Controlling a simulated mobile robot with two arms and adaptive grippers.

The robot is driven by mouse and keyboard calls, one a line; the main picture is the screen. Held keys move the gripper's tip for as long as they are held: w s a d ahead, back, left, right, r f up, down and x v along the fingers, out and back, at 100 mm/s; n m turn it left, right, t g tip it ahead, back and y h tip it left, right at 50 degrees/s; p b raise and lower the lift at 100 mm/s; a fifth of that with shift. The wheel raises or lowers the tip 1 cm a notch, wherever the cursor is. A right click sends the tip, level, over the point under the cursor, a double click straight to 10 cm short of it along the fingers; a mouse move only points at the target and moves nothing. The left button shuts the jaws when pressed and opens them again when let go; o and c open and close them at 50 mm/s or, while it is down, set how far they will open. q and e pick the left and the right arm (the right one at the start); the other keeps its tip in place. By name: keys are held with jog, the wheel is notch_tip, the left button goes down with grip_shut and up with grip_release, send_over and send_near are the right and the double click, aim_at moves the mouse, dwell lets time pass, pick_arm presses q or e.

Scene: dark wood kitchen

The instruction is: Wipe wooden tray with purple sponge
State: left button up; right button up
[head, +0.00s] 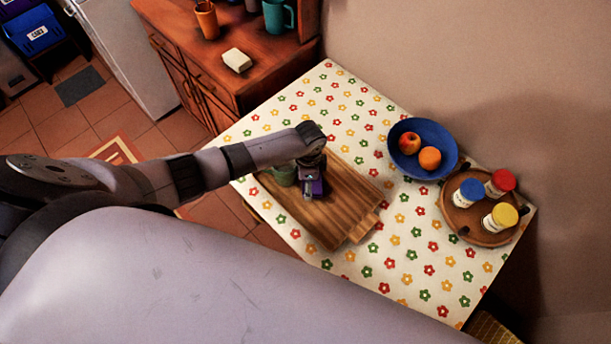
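The wooden tray (352,207) lies on the flowered tablecloth, at an angle, with a handle at its lower right end. My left arm reaches in from the left, and my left gripper (311,186) points down over the tray's left half. The purple sponge (318,188) shows right at the gripper's fingers, partly covered by them. From this high angle I cannot tell whether the fingers are closed on it or whether it touches the tray. A green cup-like thing (284,176) stands on the tray just left of the gripper, partly hidden by my arm. My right gripper is out of view.
A blue bowl (449,168) with an apple and an orange stands right of the tray. Farther right, a round wooden tray (456,220) holds jars with red, blue and yellow lids. The cloth (400,275) below the tray is clear. A wooden cabinet (225,75) stands behind.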

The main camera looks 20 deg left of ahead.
aim_at(321, 192)
pick_arm(q)
jog(key=shift+s+d+f, duration=0.1)
jog(key=shift+s+d, duration=0.15)
jog(key=shift+d, duration=0.25)
jog(key=shift+s+d+f, duration=0.1)
jog(key=shift+s+d, duration=0.1)
jog(key=shift+d, duration=0.25)
jog(key=shift+s+d+r+p, duration=0.1)
jog(key=shift+s+d+p, duration=0.2)
jog(key=shift+d, duration=0.25)
jog(key=shift+s+d+r+p, duration=0.15)
jog(key=shift+d+p, duration=0.15)
jog(key=shift+d, duration=0.25)
jog(key=shift+s+d+f, duration=0.1)
jog(key=shift+d, duration=0.35)
